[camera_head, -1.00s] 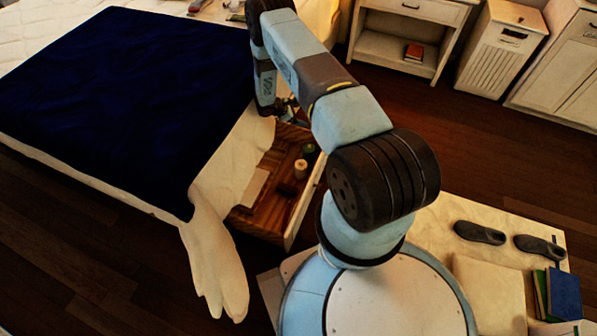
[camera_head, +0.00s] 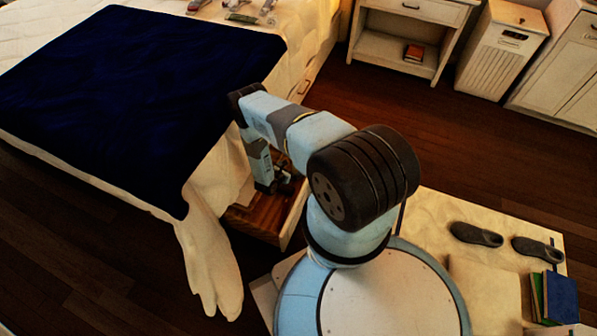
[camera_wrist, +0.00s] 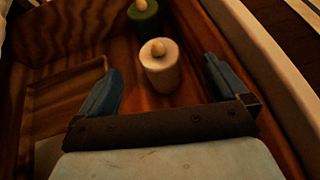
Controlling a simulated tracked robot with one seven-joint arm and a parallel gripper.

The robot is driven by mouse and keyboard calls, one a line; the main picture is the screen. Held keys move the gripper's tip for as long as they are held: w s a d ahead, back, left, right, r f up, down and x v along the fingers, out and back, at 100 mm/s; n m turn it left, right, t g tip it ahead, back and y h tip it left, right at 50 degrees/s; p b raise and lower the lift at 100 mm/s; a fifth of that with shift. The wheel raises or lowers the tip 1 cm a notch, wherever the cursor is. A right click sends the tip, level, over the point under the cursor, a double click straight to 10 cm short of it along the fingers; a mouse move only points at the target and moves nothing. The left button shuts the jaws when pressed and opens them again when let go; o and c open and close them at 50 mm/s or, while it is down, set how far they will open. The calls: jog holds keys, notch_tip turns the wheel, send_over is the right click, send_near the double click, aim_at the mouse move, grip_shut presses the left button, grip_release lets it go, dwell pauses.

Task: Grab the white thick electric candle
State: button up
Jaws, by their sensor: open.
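The white thick electric candle (camera_wrist: 160,68) stands upright in a wooden drawer (camera_wrist: 58,45), seen in the wrist view. It has a pale rounded flame tip on top. My gripper (camera_wrist: 160,80) is open, with one blue finger to the left of the candle and one to the right; I cannot tell the exact height gap. In the head view my gripper (camera_head: 280,183) is over the open drawer (camera_head: 258,218) under the bed's edge, and the arm hides the candle there.
A green candle (camera_wrist: 144,14) stands just beyond the white one. The drawer's pale front wall (camera_wrist: 262,60) runs close along the right.

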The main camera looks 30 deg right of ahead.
jog(key=shift+x, duration=5.45)
jog(key=shift+w+a+f, duration=0.1)
jog(key=shift+c, duration=0.4)
jog(key=c, duration=1.4)
